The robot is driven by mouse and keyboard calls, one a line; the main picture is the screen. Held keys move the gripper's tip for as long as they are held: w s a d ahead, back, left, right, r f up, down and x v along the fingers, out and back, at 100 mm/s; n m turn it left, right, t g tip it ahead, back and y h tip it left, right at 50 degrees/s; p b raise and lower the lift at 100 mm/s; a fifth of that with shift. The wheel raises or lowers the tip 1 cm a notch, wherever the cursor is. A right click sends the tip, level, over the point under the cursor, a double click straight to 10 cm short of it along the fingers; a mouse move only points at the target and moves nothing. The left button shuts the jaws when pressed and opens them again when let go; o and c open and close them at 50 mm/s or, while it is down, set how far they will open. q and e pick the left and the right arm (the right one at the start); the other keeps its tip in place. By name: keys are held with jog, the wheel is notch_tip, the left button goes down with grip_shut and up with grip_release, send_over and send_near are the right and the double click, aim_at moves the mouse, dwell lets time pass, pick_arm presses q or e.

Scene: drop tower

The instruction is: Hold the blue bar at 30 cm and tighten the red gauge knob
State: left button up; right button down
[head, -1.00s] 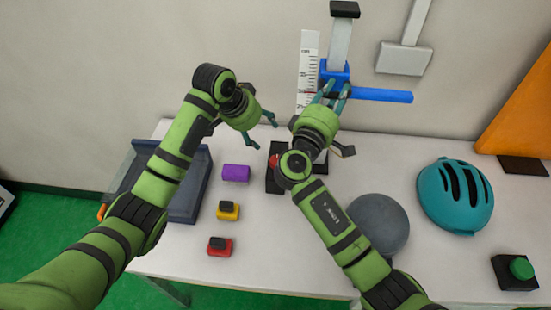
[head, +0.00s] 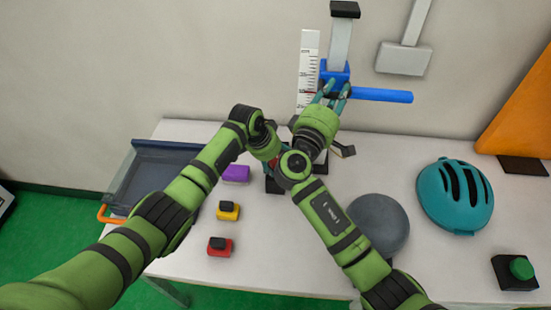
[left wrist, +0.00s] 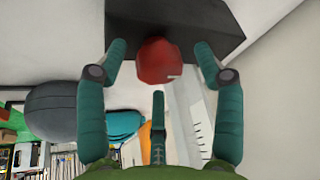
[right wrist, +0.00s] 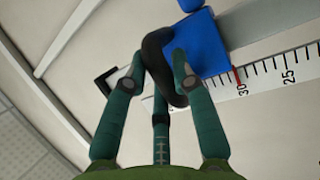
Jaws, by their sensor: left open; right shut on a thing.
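The blue bar (head: 385,96) sticks out to the right from a blue block on the upright post by the wall. My right gripper (head: 334,90) is shut on a black loop on the blue block (right wrist: 197,48). In the right wrist view the block's edge is beside the red line at 30 on the white ruler (right wrist: 268,76). The red knob (left wrist: 158,60) sits on a dark block (left wrist: 185,18). My left gripper (left wrist: 161,47) is open, with its fingers on either side of the knob and gaps visible. In the head view its fingertips are mostly hidden by my arms.
A purple block (head: 236,174), a yellow block (head: 228,211) and a red block (head: 219,247) lie left on the table. A grey tray (head: 150,150) is behind my left arm. A grey ball (head: 379,222), teal helmet (head: 455,197) and green button (head: 521,267) stand right.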

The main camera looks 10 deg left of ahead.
pick_arm(q)
jog(key=c, duration=1.1)
